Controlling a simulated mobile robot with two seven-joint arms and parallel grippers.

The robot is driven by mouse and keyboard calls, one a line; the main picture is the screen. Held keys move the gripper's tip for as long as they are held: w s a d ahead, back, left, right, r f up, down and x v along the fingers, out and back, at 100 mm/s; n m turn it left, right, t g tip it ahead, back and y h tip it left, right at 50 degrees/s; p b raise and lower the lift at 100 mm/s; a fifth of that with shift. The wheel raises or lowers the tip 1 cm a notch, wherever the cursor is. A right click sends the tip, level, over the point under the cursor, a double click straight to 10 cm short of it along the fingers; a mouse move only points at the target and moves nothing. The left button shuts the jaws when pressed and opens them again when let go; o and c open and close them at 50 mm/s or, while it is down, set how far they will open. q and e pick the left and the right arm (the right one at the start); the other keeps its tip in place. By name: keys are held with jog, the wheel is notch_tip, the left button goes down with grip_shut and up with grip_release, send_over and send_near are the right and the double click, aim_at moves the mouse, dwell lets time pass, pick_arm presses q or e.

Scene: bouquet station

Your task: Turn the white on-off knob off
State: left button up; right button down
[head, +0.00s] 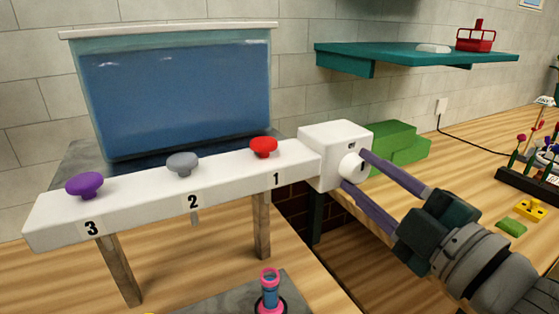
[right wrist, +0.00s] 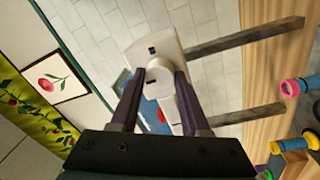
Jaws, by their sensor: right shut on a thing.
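The white on-off knob (head: 350,167) sits on the front of a white box (head: 325,165) at the right end of the white bar. A small dark label shows above the knob, too small to read surely. My right gripper (head: 354,170) reaches in from the right, its two purple fingers on either side of the knob, shut on it. In the right wrist view the knob (right wrist: 160,66) lies between the fingertips (right wrist: 157,76), which partly hide it. My left gripper is not in view.
The white bar (head: 140,200) carries a purple knob (head: 84,184), a grey knob (head: 183,162) and a red knob (head: 263,147). A water tank (head: 175,95) stands behind. A green block (head: 398,143) is right of the box. A teal shelf (head: 390,55) hangs above it.

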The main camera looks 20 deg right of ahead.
jog(key=shift+c, duration=1.9)
grip_release()
jog(key=s+b, duration=0.2)
jog(key=s, duration=0.8)
jog(key=shift+d+f, duration=0.4)
jog(key=shift+d, duration=0.05)
jog(key=shift+w, duration=0.15)
